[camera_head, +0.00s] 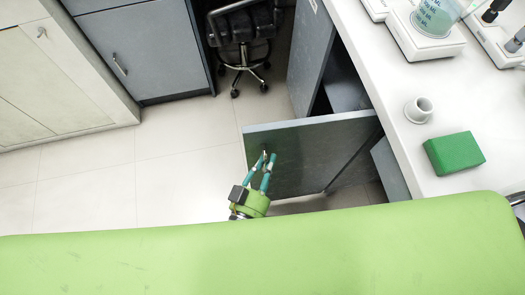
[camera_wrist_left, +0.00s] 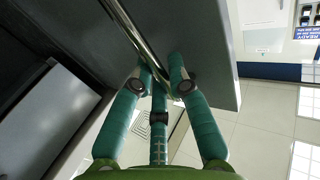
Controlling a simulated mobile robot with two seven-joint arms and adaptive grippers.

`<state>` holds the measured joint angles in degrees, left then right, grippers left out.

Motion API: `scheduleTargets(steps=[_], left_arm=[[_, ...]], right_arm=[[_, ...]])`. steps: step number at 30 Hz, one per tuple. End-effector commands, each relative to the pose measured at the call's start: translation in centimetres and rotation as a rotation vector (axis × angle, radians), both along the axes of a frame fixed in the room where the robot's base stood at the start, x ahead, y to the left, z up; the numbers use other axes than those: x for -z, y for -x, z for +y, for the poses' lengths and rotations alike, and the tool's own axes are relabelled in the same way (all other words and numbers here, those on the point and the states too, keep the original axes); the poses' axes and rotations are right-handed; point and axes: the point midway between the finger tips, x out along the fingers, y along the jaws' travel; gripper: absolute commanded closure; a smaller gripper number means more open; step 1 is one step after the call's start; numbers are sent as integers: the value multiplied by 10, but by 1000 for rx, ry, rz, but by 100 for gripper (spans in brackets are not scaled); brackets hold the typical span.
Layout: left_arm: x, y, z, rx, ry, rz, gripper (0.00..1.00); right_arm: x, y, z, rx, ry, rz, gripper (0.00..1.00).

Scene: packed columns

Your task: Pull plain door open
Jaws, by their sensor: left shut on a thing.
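The plain grey door (camera_head: 305,155) stands swung out from the cabinet under the white counter, with its dark front facing my left gripper and its pale top edge showing. Part of the dark opening (camera_head: 345,82) behind it is visible. My left gripper (camera_head: 267,160) is at the door's outer end. In the left wrist view the fingers (camera_wrist_left: 162,82) are closed around a shiny metal bar handle (camera_wrist_left: 133,28) on the grey door panel (camera_wrist_left: 208,40). The handle is mostly hidden in the head view. My right gripper is not in view.
The white counter (camera_head: 395,110) holds a green block (camera_head: 454,153), a small white cup (camera_head: 419,110) and lab devices. A black wheeled chair (camera_head: 243,25) stands behind the door. Grey cabinets (camera_head: 150,50) stand at the back left. The tiled floor (camera_head: 120,180) left of the door is clear.

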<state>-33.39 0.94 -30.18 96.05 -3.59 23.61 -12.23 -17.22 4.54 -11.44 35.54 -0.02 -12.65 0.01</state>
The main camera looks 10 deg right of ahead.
Motion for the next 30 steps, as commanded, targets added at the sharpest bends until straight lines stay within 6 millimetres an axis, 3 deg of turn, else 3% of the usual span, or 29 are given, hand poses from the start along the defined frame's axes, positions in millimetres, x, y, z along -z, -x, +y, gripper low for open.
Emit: scheduleTargets(steps=[14,15,16,26,30], left_arm=[[-1,5,-5,8,2,-1,100],[-1,4,-5,8,2,-1,71],[-1,4,-5,7,2,-1,59],[0,4,-3,4,1,0,58],[1,13,2,4,-1,3,58]], right_arm=[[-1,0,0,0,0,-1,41],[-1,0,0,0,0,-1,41],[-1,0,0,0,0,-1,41],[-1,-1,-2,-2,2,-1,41],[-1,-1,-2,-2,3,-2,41]])
